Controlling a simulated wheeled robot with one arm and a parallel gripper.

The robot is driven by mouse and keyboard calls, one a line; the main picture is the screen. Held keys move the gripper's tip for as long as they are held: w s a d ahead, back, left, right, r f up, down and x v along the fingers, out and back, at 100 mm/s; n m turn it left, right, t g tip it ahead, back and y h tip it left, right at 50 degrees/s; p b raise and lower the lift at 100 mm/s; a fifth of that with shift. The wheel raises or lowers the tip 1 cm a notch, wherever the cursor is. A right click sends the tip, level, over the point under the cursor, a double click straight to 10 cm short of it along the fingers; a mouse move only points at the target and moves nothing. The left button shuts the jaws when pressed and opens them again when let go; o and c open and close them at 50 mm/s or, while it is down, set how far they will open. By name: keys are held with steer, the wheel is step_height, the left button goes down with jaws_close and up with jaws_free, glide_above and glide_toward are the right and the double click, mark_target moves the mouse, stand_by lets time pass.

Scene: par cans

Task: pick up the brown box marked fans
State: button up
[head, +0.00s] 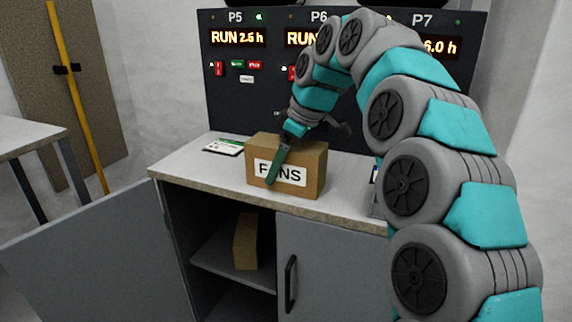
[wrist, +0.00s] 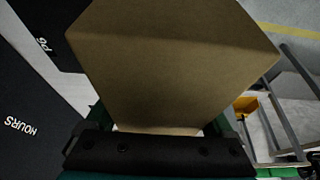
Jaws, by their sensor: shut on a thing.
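The brown box marked FANS (head: 312,165) is upright at the counter's top, its white label facing the front. My gripper (head: 279,160) reaches it from above and is shut on it. One green finger lies across the front face and covers part of the label; the other finger is hidden behind the box. In the wrist view the box (wrist: 165,60) fills the middle, right up against the gripper (wrist: 155,138). I cannot tell whether its base touches the counter.
The grey counter (head: 216,175) has a card (head: 223,147) left of the box. Below, a cabinet door (head: 100,255) stands open, with another brown box (head: 245,242) on the shelf. A dark panel (head: 235,110) with lit displays stands behind. A side table (head: 22,132) is at left.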

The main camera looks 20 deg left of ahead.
steer(key=c, duration=0.8)
steer(key=shift+r, duration=0.2)
steer(key=shift+c, duration=0.2)
